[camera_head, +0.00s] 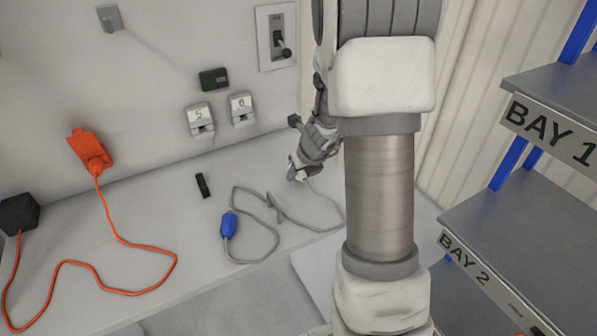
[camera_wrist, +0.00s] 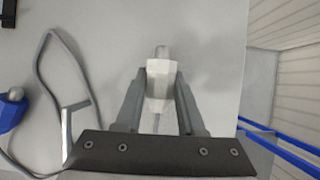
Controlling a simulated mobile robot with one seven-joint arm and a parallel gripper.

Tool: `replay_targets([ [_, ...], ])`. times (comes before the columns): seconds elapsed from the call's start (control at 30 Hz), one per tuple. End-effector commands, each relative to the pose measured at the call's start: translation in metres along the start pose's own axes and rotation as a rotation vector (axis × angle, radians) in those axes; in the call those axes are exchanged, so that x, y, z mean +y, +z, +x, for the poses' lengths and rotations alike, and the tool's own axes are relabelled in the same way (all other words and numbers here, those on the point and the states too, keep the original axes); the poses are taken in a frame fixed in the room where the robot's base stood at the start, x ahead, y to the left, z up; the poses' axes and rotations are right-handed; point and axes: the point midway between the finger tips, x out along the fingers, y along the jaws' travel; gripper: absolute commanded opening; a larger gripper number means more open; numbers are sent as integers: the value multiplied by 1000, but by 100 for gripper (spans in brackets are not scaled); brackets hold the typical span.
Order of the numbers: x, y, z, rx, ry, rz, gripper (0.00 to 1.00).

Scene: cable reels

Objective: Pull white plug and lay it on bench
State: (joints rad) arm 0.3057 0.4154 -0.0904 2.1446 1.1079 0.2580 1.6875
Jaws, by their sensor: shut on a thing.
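My gripper (camera_wrist: 159,85) is shut on the white plug (camera_wrist: 161,78), which sits between the two fingers with its tip pointing away from the wrist. In the head view my gripper (camera_head: 299,172) is low over the right part of the grey bench (camera_head: 165,240), clear of the wall. The plug is mostly hidden there by the fingers. I cannot tell whether it touches the bench. A grey cable (camera_head: 318,228) runs from beside the gripper across the bench to a blue connector (camera_head: 229,224), which lies on the bench top.
An orange plug sits in an orange wall socket (camera_head: 82,146), its orange cord (camera_head: 115,235) looping over the bench at left. Two grey wall fittings (camera_head: 200,121) (camera_head: 241,109) are behind. A black block (camera_head: 19,213) and a small black item (camera_head: 202,186) lie on the bench. Shelves (camera_head: 520,240) stand right.

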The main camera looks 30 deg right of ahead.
Motion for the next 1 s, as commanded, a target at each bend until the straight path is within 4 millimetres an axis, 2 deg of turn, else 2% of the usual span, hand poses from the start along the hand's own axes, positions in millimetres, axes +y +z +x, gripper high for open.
replay_targets([
  [0.17, 0, 0, -1, -1, 0, 0, 0],
  [0.2, 0, 0, -1, -1, 0, 0, 44],
  [0.37, 0, 0, -1, 0, 0, 0, 72],
  [0.57, 0, 0, 0, 0, 0, 0, 75],
  [0.7, 0, 0, 0, 0, 0, 0, 100],
  [1.0, 0, 0, 0, 0, 0, 0, 100],
])
